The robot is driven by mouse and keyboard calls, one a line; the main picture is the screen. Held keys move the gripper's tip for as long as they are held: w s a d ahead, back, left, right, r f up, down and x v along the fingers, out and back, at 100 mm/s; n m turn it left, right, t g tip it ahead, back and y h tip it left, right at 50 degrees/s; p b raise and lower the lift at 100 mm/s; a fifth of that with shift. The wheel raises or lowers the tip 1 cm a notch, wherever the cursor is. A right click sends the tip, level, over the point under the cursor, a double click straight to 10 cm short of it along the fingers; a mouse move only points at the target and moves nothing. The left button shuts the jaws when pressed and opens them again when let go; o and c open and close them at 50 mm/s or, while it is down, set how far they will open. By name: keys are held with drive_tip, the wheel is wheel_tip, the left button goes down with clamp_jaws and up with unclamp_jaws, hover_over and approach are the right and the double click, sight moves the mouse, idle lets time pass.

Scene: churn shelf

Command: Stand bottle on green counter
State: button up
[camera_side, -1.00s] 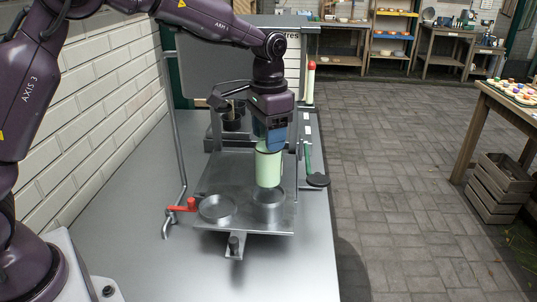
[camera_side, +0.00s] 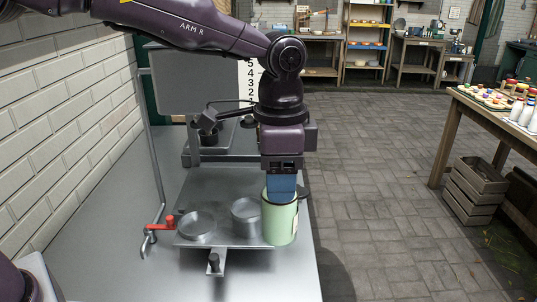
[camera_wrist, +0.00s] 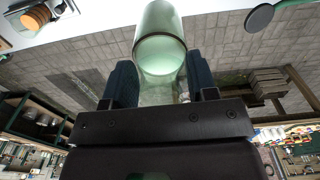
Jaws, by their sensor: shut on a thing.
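The bottle (camera_side: 281,224) is a pale green, see-through, wide cylinder. My gripper (camera_side: 281,195) is shut on it near its top, with blue fingers pointing down. In the side view the bottle is upright in front of the right edge of the metal plate; I cannot tell whether it touches anything below. In the wrist view the bottle (camera_wrist: 160,30) sits between the two dark blue fingers of my gripper (camera_wrist: 160,68). I cannot pick out a green counter for certain in either view.
The metal plate (camera_side: 225,234) carries two round metal cups, the left one (camera_side: 197,225) and the right one (camera_side: 245,212). A red-handled lever (camera_side: 163,222) stands left. The grey bench (camera_side: 110,225) is mostly bare. A wooden table (camera_side: 455,120) and a crate (camera_side: 473,188) stand at right.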

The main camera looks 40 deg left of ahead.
sight(279, 241)
drive_tip(key=f, duration=1.2)
drive_tip(key=shift+s+d, duration=0.3)
drive_tip(key=shift+d, duration=0.1)
drive_tip(key=shift+f, duration=2.3)
drive_tip(key=shift+f, duration=0.6)
drive_tip(key=shift+f, duration=0.4)
drive_tip(key=shift+f, duration=0.3)
